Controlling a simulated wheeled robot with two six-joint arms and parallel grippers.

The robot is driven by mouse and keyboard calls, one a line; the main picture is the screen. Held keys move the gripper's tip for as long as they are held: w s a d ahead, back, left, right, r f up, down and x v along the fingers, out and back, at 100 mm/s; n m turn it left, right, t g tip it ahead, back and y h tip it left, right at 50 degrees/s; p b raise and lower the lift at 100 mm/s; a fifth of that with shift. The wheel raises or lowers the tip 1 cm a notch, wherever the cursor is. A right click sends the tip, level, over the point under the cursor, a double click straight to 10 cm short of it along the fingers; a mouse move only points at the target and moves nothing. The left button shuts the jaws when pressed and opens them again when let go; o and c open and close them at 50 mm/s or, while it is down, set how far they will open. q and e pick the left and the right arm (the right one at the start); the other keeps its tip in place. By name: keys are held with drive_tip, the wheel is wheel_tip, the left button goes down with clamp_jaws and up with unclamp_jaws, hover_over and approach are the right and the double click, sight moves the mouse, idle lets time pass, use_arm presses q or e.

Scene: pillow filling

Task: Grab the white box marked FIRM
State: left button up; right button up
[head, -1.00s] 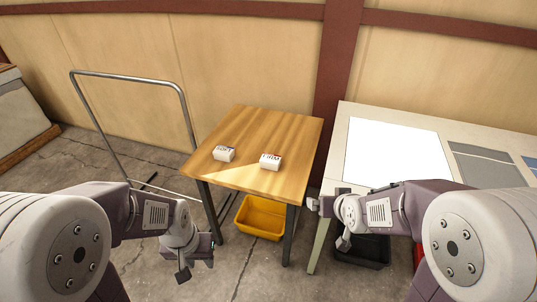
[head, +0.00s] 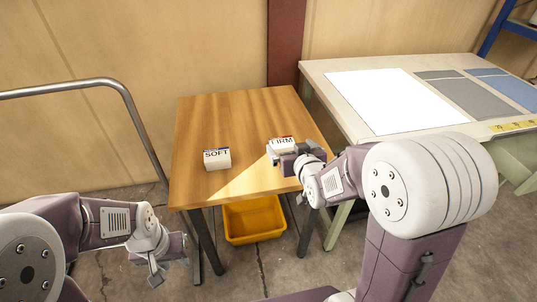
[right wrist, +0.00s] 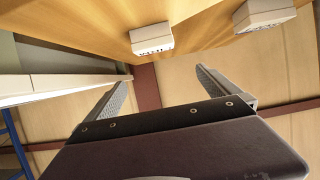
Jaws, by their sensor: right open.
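The white box marked FIRM (head: 281,145) stands on the wooden table (head: 235,115), right of the white box marked SOFT (head: 217,160). My right gripper (head: 285,163) is open at the near side of the FIRM box and partly covers its lower part in the head view. In the right wrist view, the FIRM box (right wrist: 152,38) shows beyond the spread fingertips (right wrist: 161,77), apart from them, and nothing is between the fingers. The SOFT box (right wrist: 265,14) is at the top right there. My left gripper (head: 167,262) hangs low, left of the table, open and empty.
A yellow bin (head: 253,222) stands on the floor under the table. A pale workbench (head: 320,85) with white and grey sheets stands close on the right. A metal rail (head: 140,125) rises on the left. The table's back part is clear.

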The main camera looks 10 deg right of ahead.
sight(284, 146)
drive_tip(key=f, duration=0.1)
drive_tip(key=f+b, duration=0.1)
drive_tip(key=f, duration=0.1)
drive_tip(key=shift+s+d, duration=0.15)
drive_tip(key=shift+d, duration=0.15)
drive_tip(key=shift+s+d+f+b, duration=0.1)
drive_tip(key=shift+d+f+b, duration=0.1)
drive_tip(key=shift+b, duration=0.25)
drive_tip(key=shift+w+a, duration=0.2)
drive_tip(key=shift+a, duration=0.05)
drive_tip(key=b+x, duration=0.2)
drive_tip(key=x, duration=0.7)
drive_tip(key=shift+f, duration=0.1)
use_arm(q)
drive_tip(key=f, duration=0.4)
drive_tip(key=shift+s+d+f, duration=0.15)
drive_tip(key=shift+d+f, duration=0.15)
use_arm(e)
drive_tip(key=shift+s, duration=0.1)
drive_tip(key=c, duration=1.5)
